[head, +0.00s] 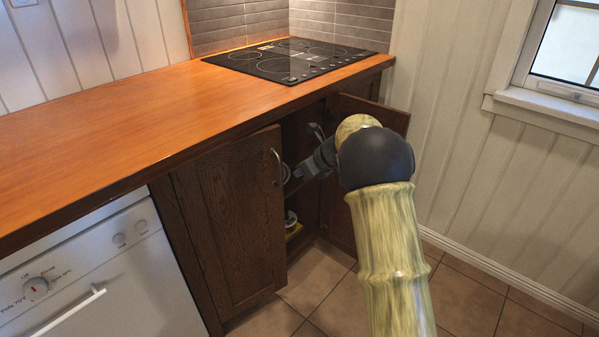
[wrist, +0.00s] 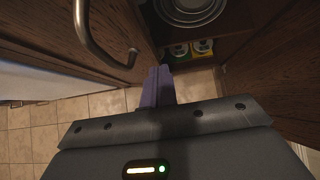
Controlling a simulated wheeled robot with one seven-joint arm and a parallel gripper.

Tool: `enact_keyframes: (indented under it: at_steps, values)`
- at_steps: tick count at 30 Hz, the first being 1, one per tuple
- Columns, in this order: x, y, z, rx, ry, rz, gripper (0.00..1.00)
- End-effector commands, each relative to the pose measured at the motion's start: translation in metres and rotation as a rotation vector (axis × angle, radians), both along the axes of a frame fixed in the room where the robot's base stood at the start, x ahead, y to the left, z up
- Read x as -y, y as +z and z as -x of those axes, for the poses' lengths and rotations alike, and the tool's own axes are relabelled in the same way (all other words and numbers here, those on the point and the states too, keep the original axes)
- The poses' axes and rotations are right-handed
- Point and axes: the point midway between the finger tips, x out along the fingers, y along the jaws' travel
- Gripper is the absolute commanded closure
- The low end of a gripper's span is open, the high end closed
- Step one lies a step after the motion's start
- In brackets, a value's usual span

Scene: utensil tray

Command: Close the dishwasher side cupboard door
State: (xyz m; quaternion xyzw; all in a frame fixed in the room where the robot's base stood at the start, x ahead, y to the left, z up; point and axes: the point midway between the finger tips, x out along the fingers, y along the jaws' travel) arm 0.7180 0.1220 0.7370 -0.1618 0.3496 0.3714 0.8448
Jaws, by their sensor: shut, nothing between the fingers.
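The cupboard door on the dishwasher side (head: 240,205) is dark brown wood and stands partly open. Its curved metal handle (head: 277,166) is near its upper free edge. In the wrist view this door (wrist: 60,35) fills the upper left, with the handle (wrist: 105,40) hanging close to my fingers. My gripper (head: 300,173) is just right of the door's free edge, in front of the cupboard opening. In the wrist view its fingers (wrist: 157,86) are shut together and empty, beside the door edge. I cannot tell whether they touch the door.
The other cupboard door (head: 376,110) stands open behind my arm; it is at the right in the wrist view (wrist: 290,75). Dishes (wrist: 190,10) sit inside. The white dishwasher (head: 110,270) is at left, under the wooden counter (head: 120,115). Tiled floor (head: 325,300) is clear in front.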

Motion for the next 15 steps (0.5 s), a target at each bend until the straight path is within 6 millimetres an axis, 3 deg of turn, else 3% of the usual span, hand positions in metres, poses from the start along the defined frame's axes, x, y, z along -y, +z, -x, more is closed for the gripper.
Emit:
enact_keyframes:
  at_steps: [4, 8, 12, 15]
  values:
    - [0.003, -0.018, 0.012, -0.092, -0.019, -0.086, 1.00]
    - [0.008, -0.050, 0.040, -0.291, -0.075, -0.310, 1.00]
    - [0.016, -0.070, 0.075, -0.528, -0.175, -0.679, 1.00]
    - [0.029, -0.070, 0.092, -0.652, -0.258, -0.966, 1.00]
